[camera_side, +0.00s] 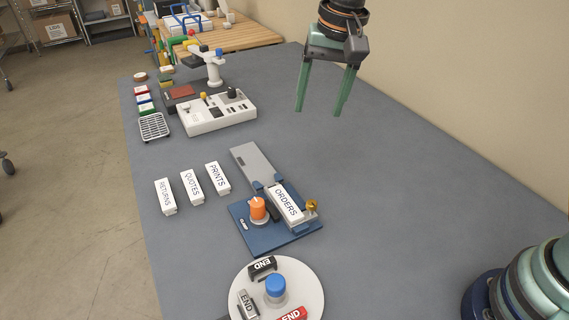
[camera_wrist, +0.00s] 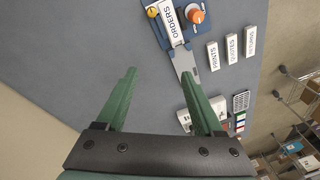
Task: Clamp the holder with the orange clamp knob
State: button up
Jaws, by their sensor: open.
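The orange clamp knob (camera_side: 258,208) stands on a blue base plate (camera_side: 262,243) marked with small lettering. Beside it, the white ORDERS block (camera_side: 287,202) sits in the holder on that plate, with a brass knob (camera_side: 312,206) at its right end. In the wrist view the orange knob (camera_wrist: 195,16) and the ORDERS block (camera_wrist: 169,18) are at the top, beyond my fingertips. My gripper (camera_side: 320,112) is open and empty, high above the table and well apart from the knob. It also shows in the wrist view (camera_wrist: 160,85).
A round white turntable (camera_side: 318,290) with END blocks and a blue knob is in front. White blocks RETURNS (camera_side: 165,196), QUOTES (camera_side: 192,187) and PRINTS (camera_side: 217,178) lie left. A white device (camera_side: 217,113) stands behind.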

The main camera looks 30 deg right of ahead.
aim_at(257, 202)
jog(key=w+a+f+m+g, duration=0.25)
jog(key=a+f, duration=0.55)
jog(key=a, duration=0.4)
jog(key=shift+m+t+h, duration=0.35)
jog(key=shift+h, duration=0.05)
jog(key=f, duration=1.2)
jog(key=shift+s+a+f, duration=0.1)
jog(key=shift+s+f, duration=0.1)
jog(key=shift+s, duration=0.15)
grip_shut()
